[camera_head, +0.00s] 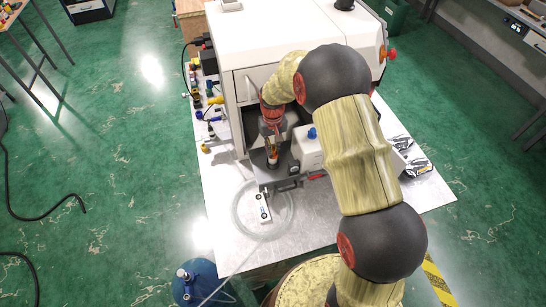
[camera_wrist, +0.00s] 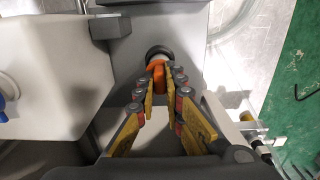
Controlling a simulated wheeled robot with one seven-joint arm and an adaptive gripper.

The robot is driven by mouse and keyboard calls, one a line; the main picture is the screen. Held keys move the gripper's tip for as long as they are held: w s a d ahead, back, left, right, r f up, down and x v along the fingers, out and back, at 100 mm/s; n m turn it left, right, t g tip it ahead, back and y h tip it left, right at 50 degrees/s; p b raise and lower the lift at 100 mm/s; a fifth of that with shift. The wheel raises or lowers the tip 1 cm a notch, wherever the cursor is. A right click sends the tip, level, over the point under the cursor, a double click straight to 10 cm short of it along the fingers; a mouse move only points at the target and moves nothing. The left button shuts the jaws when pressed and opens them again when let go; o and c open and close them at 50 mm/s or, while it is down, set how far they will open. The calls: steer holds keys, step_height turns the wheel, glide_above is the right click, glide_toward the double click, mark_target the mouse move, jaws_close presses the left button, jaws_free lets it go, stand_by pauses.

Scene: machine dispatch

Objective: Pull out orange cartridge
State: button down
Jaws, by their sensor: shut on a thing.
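The orange cartridge (camera_wrist: 157,70) sits between the tips of my gripper (camera_wrist: 160,92) in the wrist view, with a dark round collar (camera_wrist: 157,52) just beyond it. The yellow-sided fingers close on it from both sides. In the head view my gripper (camera_head: 273,148) points down over the dark shelf at the front of the white machine (camera_head: 285,40). Only a small orange and white bit of the cartridge (camera_head: 272,160) shows there. The fingers hide much of it. I cannot tell how far it is seated in the collar.
A white box with a blue knob (camera_head: 312,133) stands close to the right of my gripper. A coiled clear hose and a small white block (camera_head: 263,208) lie on the white table (camera_head: 222,218). A blue tank (camera_head: 200,283) stands on the green floor. Coloured fittings (camera_head: 207,100) line the machine's left side.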

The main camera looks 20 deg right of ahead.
steer(key=shift+r+p, duration=1.7)
steer(key=shift+r, duration=1.5)
